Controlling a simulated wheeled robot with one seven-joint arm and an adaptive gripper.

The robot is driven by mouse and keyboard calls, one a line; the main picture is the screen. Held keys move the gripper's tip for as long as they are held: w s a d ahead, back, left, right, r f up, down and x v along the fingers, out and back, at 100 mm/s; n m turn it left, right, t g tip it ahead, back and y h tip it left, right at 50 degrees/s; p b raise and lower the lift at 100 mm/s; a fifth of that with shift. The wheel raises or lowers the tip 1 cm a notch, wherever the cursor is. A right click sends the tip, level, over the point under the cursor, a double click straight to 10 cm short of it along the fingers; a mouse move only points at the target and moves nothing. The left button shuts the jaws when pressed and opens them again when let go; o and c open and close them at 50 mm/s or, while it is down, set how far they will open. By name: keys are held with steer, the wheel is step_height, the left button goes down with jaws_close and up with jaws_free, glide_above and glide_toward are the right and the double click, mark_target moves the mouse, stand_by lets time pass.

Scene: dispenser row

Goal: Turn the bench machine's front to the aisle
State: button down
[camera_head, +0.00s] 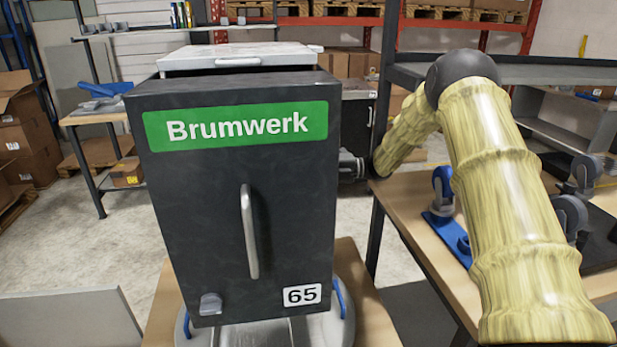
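The bench machine (195,190) is a dark box with a green "Brumwerk" label (237,126), a pale upright handle (249,232), a grey knob (210,304) and a "65" plate (302,294) on the face towards me. It stands upright on a round grey turntable (255,334) with blue side grips (340,298). My gripper (352,166) is beside the machine's right side, at about mid-upper height. Its fingertips are largely hidden, so I cannot tell whether it touches the machine or is open.
A wooden bench top (367,315) lies under the turntable. Open concrete floor (85,245) lies left of the machine.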

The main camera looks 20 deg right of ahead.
steer(key=shift+w+a, duration=0.2)
steer(key=shift+w, duration=0.1)
steer(key=shift+w+a+r, duration=0.1)
stand_by(0.3)
steer(key=v, duration=1.2)
steer(key=x, duration=1.2)
step_height(320, 180, up, 22)
steer(key=p, duration=2.1)
steer(key=shift+f, duration=0.25)
